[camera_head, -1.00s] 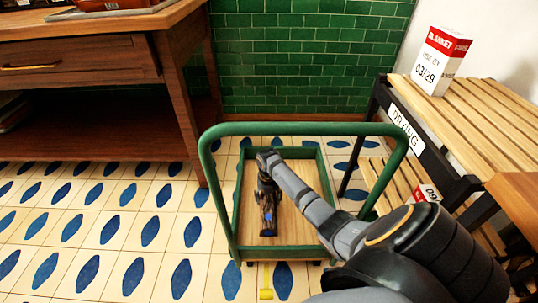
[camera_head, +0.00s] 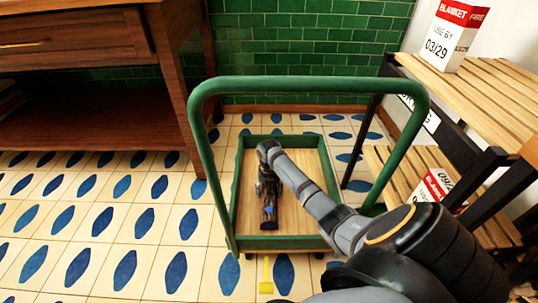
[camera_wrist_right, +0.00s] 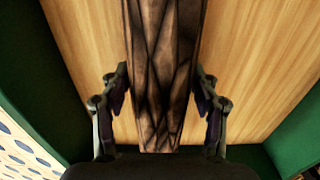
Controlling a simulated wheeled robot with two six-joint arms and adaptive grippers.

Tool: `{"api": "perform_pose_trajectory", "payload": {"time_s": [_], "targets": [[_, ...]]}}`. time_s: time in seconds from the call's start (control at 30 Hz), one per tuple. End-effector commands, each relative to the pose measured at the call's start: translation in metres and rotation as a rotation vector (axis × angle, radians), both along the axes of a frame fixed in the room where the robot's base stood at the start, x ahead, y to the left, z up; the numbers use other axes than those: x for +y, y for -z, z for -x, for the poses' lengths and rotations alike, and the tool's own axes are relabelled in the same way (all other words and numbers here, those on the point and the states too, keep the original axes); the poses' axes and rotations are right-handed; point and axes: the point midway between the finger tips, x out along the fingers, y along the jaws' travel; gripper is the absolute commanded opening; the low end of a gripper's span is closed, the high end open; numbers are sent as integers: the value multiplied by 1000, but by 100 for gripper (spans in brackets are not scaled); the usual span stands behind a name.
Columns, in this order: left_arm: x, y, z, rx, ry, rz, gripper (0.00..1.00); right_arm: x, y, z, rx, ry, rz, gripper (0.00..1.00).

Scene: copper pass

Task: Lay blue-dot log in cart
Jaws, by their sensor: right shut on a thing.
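The log (camera_head: 269,212) is dark brown with a blue dot on its near end. It lies lengthwise inside the green-rimmed cart (camera_head: 285,243), over the left part of the light wooden bed. My right gripper (camera_head: 266,187) reaches down into the cart and is shut on the log. In the right wrist view the log (camera_wrist_right: 162,75) runs between the two fingers, with the bed wood on both sides. I cannot tell whether its underside touches the bed. My left gripper is not in view.
A slatted drying rack (camera_head: 490,85) with a blanket box (camera_head: 450,38) stands at the right, and a wooden table (camera_head: 85,40) at the left. Tiled floor is clear at the lower left.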

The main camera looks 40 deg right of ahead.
Motion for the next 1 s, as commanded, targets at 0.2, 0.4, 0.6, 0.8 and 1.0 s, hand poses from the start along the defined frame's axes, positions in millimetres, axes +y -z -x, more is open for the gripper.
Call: {"api": "perform_pose_trajectory", "payload": {"time_s": [0.2,0.4,0.6,0.8,1.0], "targets": [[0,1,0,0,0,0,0,0,5,-1,-2,0,1,0],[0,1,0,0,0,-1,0,0,10,-1,-2,-1,1,0],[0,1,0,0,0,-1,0,0,12,0,0,-1,0,74],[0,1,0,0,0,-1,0,0,12,0,0,0,0,84],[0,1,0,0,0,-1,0,0,11,0,0,0,0,84]]}}
